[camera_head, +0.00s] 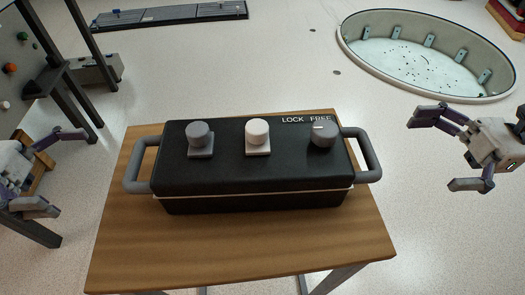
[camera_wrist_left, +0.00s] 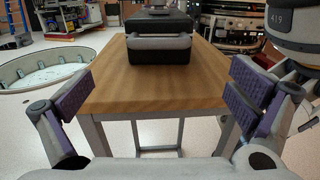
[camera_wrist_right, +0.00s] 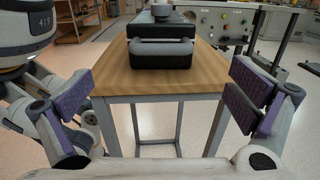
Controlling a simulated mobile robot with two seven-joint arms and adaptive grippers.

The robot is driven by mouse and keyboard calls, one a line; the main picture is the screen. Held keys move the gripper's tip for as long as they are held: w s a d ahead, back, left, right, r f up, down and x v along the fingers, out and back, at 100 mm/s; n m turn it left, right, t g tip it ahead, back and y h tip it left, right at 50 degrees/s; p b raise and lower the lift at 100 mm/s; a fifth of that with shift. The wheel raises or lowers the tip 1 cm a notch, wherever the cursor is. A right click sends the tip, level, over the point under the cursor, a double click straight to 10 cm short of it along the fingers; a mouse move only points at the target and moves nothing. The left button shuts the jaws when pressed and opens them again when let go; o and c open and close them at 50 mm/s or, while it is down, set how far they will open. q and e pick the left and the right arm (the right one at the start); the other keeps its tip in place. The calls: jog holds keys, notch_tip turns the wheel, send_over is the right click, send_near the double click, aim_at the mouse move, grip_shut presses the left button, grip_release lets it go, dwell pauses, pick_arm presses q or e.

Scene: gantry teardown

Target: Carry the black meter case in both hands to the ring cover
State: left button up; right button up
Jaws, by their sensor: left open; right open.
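The black meter case (camera_head: 255,176) sits on a small wooden table (camera_head: 240,245). It has a grey handle at each end, the left one (camera_head: 136,168) and the right one (camera_head: 370,155), and three knobs on top, the right one by the words LOCK FREE. My left gripper (camera_head: 72,170) is open and empty, left of the table and apart from the left handle. My right gripper (camera_head: 432,150) is open and empty, right of the table and apart from the right handle. Each wrist view shows the case (camera_wrist_left: 160,50) (camera_wrist_right: 161,55) beyond the open fingers. The ring cover (camera_head: 345,42) is a round rim at the back right.
A dark flat panel (camera_head: 170,14) lies on the floor at the back left. An upright frame with coloured knobs (camera_head: 22,60) stands at the far left, near my left arm. The floor between the table and the ring is clear.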

aim_at(129, 164)
pick_arm(q)
jog(key=d, duration=1.2)
jog(key=shift+w, duration=0.1)
pick_arm(e)
jog(key=a, duration=1.2)
jog(key=shift+w, duration=0.1)
pick_arm(q)
jog(key=c, duration=1.5)
pick_arm(e)
jog(key=c, duration=1.5)
